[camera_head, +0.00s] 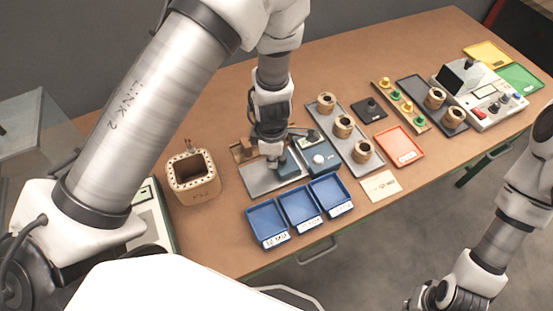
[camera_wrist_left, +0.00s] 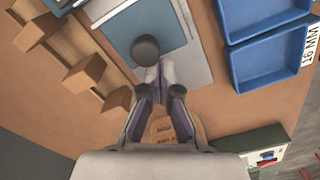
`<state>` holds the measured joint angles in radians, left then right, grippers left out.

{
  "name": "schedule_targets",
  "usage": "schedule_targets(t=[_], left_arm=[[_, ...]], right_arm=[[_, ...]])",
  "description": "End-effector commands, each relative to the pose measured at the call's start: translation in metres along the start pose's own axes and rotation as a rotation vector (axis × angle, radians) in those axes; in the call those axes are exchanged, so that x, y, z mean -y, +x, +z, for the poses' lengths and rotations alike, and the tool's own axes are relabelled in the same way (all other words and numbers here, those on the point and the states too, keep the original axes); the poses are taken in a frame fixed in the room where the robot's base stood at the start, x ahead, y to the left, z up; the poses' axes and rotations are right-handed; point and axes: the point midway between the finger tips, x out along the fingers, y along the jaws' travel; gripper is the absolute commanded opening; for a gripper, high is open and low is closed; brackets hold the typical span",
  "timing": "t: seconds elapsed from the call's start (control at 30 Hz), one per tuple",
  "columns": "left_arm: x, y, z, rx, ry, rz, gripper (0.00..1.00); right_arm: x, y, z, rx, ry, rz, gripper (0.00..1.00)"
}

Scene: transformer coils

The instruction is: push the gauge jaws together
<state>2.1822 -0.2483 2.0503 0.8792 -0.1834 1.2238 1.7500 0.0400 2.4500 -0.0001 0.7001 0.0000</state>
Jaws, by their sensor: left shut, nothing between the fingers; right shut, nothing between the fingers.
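The gauge is a light grey plate (camera_head: 262,184) with a blue-grey block (camera_head: 290,168) on it and a second blue-grey block with a pale round knob (camera_head: 319,159) to the right. In the left wrist view the plate (camera_wrist_left: 193,65) carries a blue-grey block (camera_wrist_left: 122,32) with a dark round knob (camera_wrist_left: 146,47). My left gripper (camera_head: 272,160) is shut and empty, low over the plate beside the left block; its fingertips (camera_wrist_left: 160,78) are close to the dark knob. Contact cannot be told. My right gripper (camera_head: 432,297) is shut and empty, off the table at the lower right.
Three blue trays (camera_head: 267,221) lie in front of the gauge. A square wooden coil form (camera_head: 193,178) stands to the left. A grey tray with several coils (camera_head: 354,151) lies to the right. A brown stand with wooden blocks (camera_wrist_left: 62,52) borders the gauge in the left wrist view.

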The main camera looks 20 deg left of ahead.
Motion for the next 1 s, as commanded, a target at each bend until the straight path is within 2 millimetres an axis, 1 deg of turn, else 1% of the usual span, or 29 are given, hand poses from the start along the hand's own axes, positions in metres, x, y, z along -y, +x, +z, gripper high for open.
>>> schedule_targets(t=[0.03,0.73,0.8,1.0], left_arm=[[-0.001,-0.002,0.001,0.0,0.0,0.001,0.0],[-0.009,-0.002,0.018,0.001,0.002,0.0,0.0],[-0.009,0.001,0.018,0.001,0.001,0.0,0.0],[-0.009,0.0,0.017,0.001,0.0,0.0,0.0]], right_arm=[[0.0,-0.004,0.0,0.0,0.0,0.0,0.0],[0.0,-0.032,0.0,0.0,0.0,0.0,0.0],[0.0,-0.029,0.0,0.0,0.0,0.0,0.0],[0.0,-0.029,0.0,0.0,0.0,0.0,0.0]])
